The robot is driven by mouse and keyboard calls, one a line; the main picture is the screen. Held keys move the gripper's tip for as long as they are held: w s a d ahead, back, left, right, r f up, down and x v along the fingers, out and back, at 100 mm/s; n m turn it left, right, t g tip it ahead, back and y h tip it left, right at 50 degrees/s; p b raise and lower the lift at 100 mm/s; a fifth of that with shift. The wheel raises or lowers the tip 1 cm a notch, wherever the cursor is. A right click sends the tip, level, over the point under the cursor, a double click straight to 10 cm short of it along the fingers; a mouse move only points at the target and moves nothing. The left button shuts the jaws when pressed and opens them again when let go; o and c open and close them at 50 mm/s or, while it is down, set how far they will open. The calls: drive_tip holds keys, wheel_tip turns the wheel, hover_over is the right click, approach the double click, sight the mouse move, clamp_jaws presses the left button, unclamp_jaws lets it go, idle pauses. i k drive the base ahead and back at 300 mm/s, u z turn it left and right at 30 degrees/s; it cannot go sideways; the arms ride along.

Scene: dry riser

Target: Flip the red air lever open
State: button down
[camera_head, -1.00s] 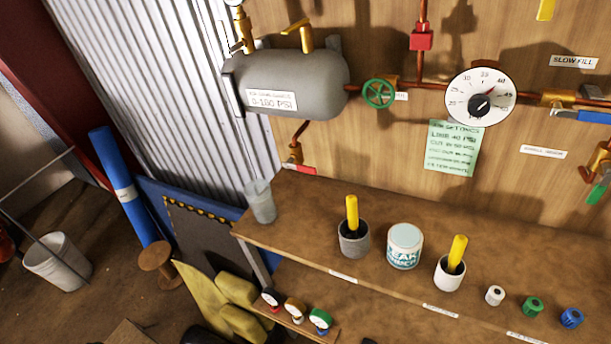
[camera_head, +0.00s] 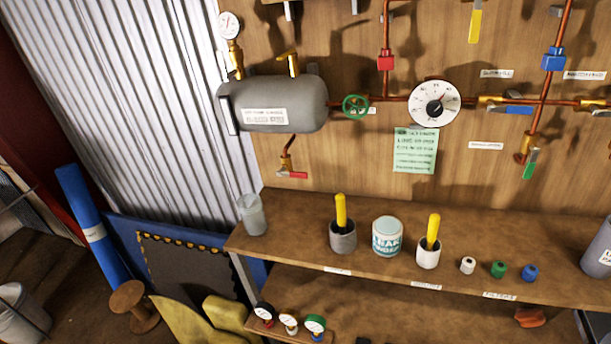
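A small valve with a red lever (camera_head: 292,174) hangs on a short copper pipe under the grey air tank (camera_head: 275,103) on the wooden wall. The lever points right and lies roughly level, across the pipe. Its brass body is small, so fine detail is hard to tell. My gripper is not in view, and nothing is seen touching the lever.
A wooden bench (camera_head: 300,212) runs below, with a clear cup (camera_head: 252,215), pots with yellow-handled tools, and a tub (camera_head: 387,237). A dial gauge (camera_head: 435,103), green wheel (camera_head: 355,106) and other valves share the wall. Corrugated metal (camera_head: 150,110) stands left.

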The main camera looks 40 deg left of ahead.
sight(303, 174)
drive_tip(key=u, duration=0.2)
drive_tip(key=i, duration=0.9)
drive_tip(key=z, duration=0.1)
